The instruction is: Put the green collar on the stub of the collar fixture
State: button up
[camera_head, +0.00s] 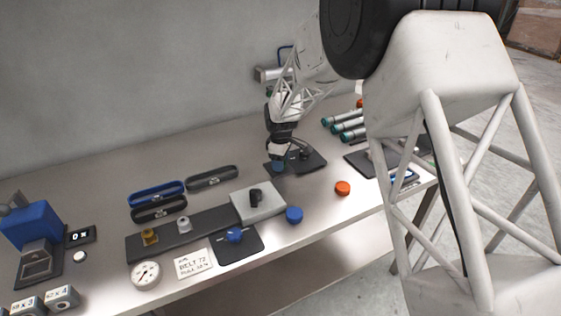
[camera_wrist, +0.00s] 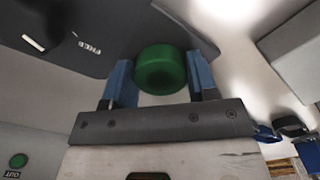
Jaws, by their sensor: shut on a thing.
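In the wrist view the green collar (camera_wrist: 160,70) sits between the two blue fingertips of my gripper (camera_wrist: 161,82), which is shut on it. In the head view my gripper (camera_head: 278,166) is low over a dark mat (camera_head: 313,163) at the back middle of the table. The collar cannot be made out there. A light grey block with an upright black stub (camera_head: 255,197), which looks like the collar fixture, stands nearer the front, left of my gripper and apart from it. The stub looks bare.
A blue knob-like piece (camera_head: 294,215) and an orange one (camera_head: 343,188) lie on the table right of the block. A dark strip (camera_head: 205,229) with brass and silver pieces lies to its left. Green-ended cylinders (camera_head: 345,126) lie at the back right. Open table lies between mat and block.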

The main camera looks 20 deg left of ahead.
jog(key=shift+f, duration=0.15)
jog(key=o, duration=0.9)
notch_tip(320, 180, up, 12)
dwell(0.4)
dwell(0.4)
dwell(0.4)
